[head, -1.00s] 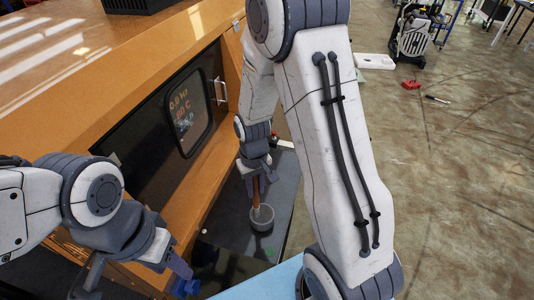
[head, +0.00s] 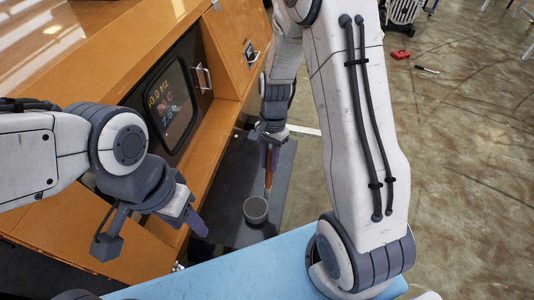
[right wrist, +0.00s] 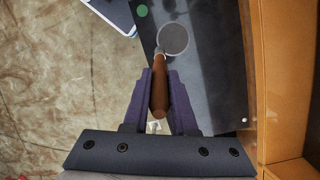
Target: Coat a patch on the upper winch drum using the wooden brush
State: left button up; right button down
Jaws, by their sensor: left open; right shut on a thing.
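The wooden brush shows as a brown handle (head: 268,178), roughly upright. My right gripper (head: 269,156) is shut on it. In the right wrist view, the handle (right wrist: 159,92) lies between both fingers of the right gripper (right wrist: 159,78). The brush's lower end meets a round grey pot (head: 256,211) on the dark surface; I cannot tell whether it is inside the pot or just in front of it. The pot also shows in the right wrist view (right wrist: 173,39). My left gripper (head: 151,233) is open and empty, left of the pot. I cannot make out a winch drum.
An orange cabinet (head: 110,75) with a dark display door (head: 172,104) and a handle (head: 203,79) stands close on the left. The dark plate (head: 232,185) is mostly bare around the pot. Open floor (head: 465,160) lies to the right, with a small red object (head: 400,55).

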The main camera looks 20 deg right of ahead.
aim_at(269, 176)
jog(key=m, duration=0.1)
jog(key=r+m+y, duration=0.1)
jog(key=m, duration=0.1)
jog(key=a+m, duration=0.1)
jog(key=shift+r+m+y+p, duration=0.25)
jog(key=shift+m+y+p, duration=0.05)
jog(key=shift+y, duration=0.1)
pick_arm(q)
notch_tip(269, 176, down, 5)
jog(key=b, duration=0.6)
pick_arm(e)
notch_tip(269, 176, down, 6)
jog(key=m, duration=0.1)
jog(key=shift+a, duration=0.15)
pick_arm(q)
jog(key=shift+f+b, duration=0.4)
jog(key=shift+b, duration=0.15)
pick_arm(e)
jog(key=shift+w+f, duration=0.1)
jog(key=shift+f, duration=0.45)
pick_arm(q)
jog(key=shift+r, duration=0.15)
pick_arm(e)
jog(key=shift+f, duration=0.1)
dwell(0.6)
pick_arm(q)
jog(key=shift+r, duration=0.1)
